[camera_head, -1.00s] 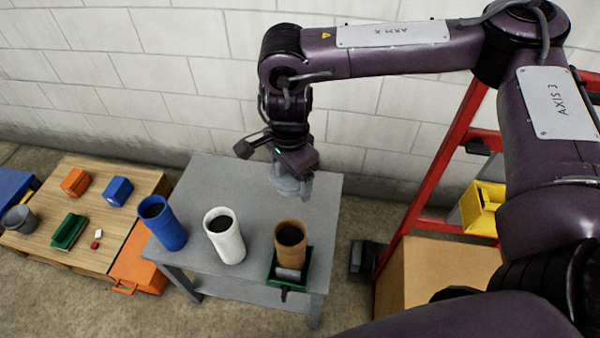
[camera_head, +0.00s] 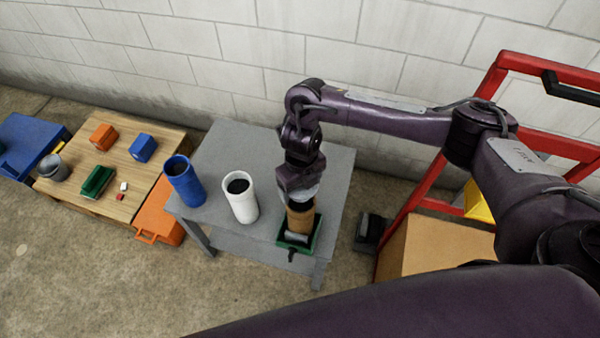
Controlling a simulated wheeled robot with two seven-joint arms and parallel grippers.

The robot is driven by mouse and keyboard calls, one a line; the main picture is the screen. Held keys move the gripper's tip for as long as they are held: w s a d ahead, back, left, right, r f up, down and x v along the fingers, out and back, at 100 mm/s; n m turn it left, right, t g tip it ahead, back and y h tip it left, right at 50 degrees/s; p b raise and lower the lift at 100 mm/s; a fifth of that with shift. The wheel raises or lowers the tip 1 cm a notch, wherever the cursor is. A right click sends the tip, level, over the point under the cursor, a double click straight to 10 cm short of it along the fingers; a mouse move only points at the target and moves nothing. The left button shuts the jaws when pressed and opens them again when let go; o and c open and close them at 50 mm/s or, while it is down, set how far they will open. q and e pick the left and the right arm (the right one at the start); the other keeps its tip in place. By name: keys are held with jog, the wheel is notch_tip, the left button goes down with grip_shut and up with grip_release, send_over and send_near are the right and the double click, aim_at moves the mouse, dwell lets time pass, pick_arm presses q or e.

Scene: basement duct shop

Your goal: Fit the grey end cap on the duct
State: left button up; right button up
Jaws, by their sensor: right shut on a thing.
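My right gripper (camera_head: 299,185) is shut on the grey end cap (camera_head: 303,194), which shows as a pale rim just under the jaws. The jaws hide most of the cap. The brown duct (camera_head: 300,220) stands upright in a green holder (camera_head: 312,243) at the front right of the grey table. The cap is over the back part of the duct's dark open top; I cannot tell whether they touch. My left gripper is out of view.
A white tube (camera_head: 241,205) and a blue tube (camera_head: 184,187) stand left of the duct on the grey table (camera_head: 232,150). A red ladder frame (camera_head: 427,180) and a cardboard box (camera_head: 435,247) are at right. A wooden table (camera_head: 142,178) with small coloured items is at left.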

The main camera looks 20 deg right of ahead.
aim_at(301, 205)
jog(key=shift+f+b, duration=0.65)
jog(key=shift+f, duration=0.25)
jog(key=shift+f+b, duration=1.6)
jog(key=shift+f, duration=0.45)
jog(key=shift+f+b, duration=0.6)
jog(key=o, duration=0.5)
jog(key=shift+o, duration=1)
